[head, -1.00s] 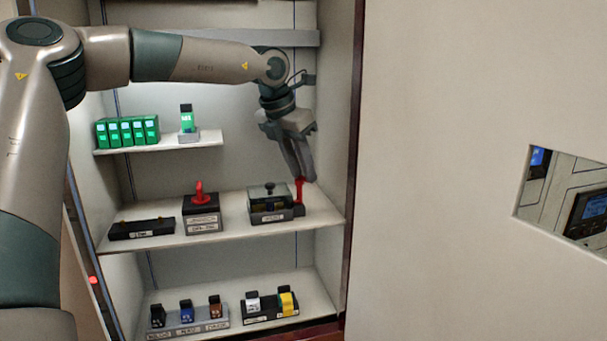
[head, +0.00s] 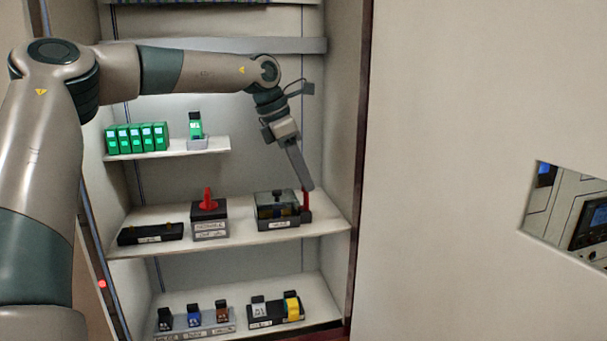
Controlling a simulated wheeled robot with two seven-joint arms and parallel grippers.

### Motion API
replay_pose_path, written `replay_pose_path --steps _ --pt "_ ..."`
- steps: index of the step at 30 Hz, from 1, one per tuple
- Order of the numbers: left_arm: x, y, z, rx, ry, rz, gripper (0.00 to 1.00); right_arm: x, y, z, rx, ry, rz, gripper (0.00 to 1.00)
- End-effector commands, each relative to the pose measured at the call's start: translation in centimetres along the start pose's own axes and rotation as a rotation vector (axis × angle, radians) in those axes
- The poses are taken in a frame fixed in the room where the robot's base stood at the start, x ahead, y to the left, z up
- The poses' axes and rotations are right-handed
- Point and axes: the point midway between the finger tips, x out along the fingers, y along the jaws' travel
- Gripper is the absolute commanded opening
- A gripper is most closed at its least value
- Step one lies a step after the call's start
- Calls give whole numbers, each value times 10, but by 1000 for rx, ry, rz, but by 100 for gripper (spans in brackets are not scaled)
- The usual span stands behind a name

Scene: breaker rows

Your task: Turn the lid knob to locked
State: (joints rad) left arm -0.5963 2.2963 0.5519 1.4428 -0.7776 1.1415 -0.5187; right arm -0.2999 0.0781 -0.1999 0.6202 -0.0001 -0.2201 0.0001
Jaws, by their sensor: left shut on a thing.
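A dark box with a clear lid (head: 263,202) stands at the right of the middle shelf. A small dark knob (head: 276,194) sits on the lid; its setting is too small to read. A red upright handle (head: 306,203) stands at the box's right end. My left gripper (head: 306,188) comes down from above, shut on the top of this red handle, to the right of the dark knob. Its fingers show nearly edge-on and hide the handle's top. My right gripper is not in view.
Left of the lidded box on the middle shelf (head: 250,238) are a box with a red knob (head: 209,200) and a low black tray (head: 150,234). Green modules (head: 136,138) stand above, and small breakers (head: 193,314) below. The cabinet's right wall (head: 340,130) is close to my gripper.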

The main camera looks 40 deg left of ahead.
Motion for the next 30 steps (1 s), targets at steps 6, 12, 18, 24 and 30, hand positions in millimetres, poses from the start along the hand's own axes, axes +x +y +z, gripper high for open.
replay_pose_path --steps 6,12,18,24,30 --pt "0 0 0 1 -1 2 6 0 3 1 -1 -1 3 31" --pt "0 0 0 0 -1 1 47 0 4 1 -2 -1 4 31" --pt "0 0 0 0 -1 1 47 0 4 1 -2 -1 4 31" --pt "-6 0 0 -1 -2 2 47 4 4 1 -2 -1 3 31" --pt "-27 1 0 0 -3 4 47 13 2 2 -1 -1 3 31"
